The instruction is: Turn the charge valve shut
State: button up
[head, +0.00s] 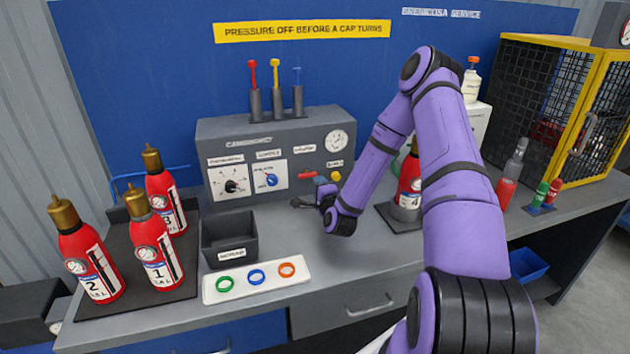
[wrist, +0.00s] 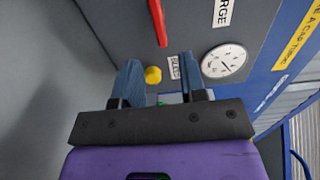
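The charge valve's red lever (head: 307,176) is on the grey panel under a small label, and lies about level. It also shows in the wrist view as a red bar (wrist: 158,22) at the top, beside a partly cut-off label ending in "RGE". My gripper (head: 305,202) is in front of the panel, below the lever. In the wrist view my gripper (wrist: 160,64) has its two blue-grey fingers apart with nothing held. The red bar is beyond the fingertips, apart from them. The lever's mounting is not clear.
A yellow knob (wrist: 153,75) marked as bleed shows between the fingers. A round gauge (head: 336,141) is above it. A dark bin (head: 229,240) and a white tray (head: 257,288) with coloured rings stand left of my gripper. Red extinguisher 4 (head: 407,178) stands right, partly behind my arm.

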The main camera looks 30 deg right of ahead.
jog(key=shift+v, duration=1.5)
jog(key=shift+w+r, duration=0.1)
jog(key=s+a+r+n+g+y, duration=0.1)
jog(key=s+a+r+n+g, duration=0.1)
jog(key=a+r+n, duration=0.45)
jog(key=s+a+r+n+g+y, duration=0.1)
jog(key=r+n+g+y, duration=0.2)
jog(key=r, duration=0.6)
jog(key=s+a+r+n+g, duration=0.2)
jog(key=a+r+n, duration=0.1)
jog(key=r+n, duration=0.35)
jog(key=s+a+r+n+g, duration=0.1)
jog(key=s+r, duration=0.3)
jog(key=s, duration=0.6)
jog(key=s+a+r+n+g, duration=0.2)
jog(key=s+a+r, duration=0.1)
jog(key=s, duration=0.7)
jog(key=s+a+r+n+g+y, duration=0.1)
jog(key=s+a+r+n+g, duration=0.1)
jog(key=s+r, duration=0.4)
jog(key=s, duration=0.3)
jog(key=shift+s+a, duration=0.3)
jog(key=shift+s, duration=0.1)
